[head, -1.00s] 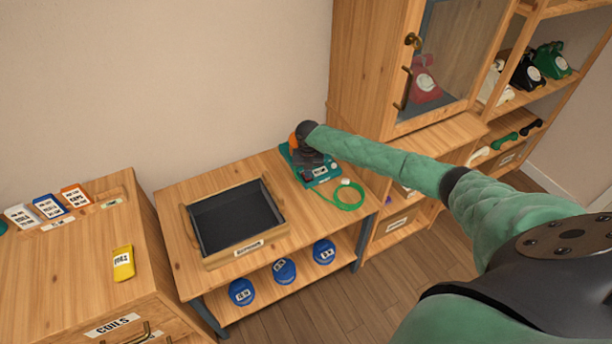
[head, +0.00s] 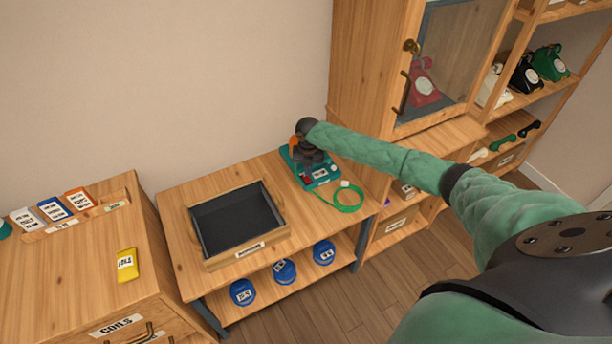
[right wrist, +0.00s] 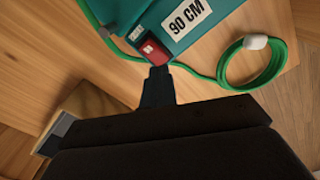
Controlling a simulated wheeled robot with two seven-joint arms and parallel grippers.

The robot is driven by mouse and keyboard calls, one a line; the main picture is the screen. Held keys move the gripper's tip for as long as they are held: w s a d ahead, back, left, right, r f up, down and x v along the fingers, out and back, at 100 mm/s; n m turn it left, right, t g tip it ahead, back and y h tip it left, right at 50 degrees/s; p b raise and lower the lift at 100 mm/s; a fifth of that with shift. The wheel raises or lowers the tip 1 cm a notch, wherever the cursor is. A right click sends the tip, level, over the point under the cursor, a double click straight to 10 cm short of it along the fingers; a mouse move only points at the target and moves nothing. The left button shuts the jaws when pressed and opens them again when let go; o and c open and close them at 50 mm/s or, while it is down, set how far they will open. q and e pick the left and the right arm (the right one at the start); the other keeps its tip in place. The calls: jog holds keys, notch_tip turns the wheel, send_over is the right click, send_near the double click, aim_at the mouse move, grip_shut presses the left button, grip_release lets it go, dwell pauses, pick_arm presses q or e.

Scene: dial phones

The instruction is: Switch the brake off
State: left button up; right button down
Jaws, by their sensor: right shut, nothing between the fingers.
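A teal machine (head: 322,174) stands at the back right of the low wooden bench and carries a white "90 CM" label (right wrist: 186,16). In the right wrist view a red rocker switch (right wrist: 152,51) sits on its edge beside a small pale label (right wrist: 136,33). My right gripper (right wrist: 158,74) is shut and empty, its fingertips at the near edge of the red switch. I cannot tell whether they touch it. In the head view the right gripper (head: 309,158) is over the machine and hides part of it. My left gripper is out of view.
A green cord (head: 346,205) lies looped beside the machine. A dark-lined wooden tray (head: 211,263) is on the bench to the left. Blue round tins (head: 284,271) sit on the shelf below. A tall cabinet (head: 365,70) rises close behind on the right.

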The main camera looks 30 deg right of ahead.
aim_at(308, 180)
jog(key=shift+r+p, duration=1.15)
jog(key=shift+r, duration=0.7)
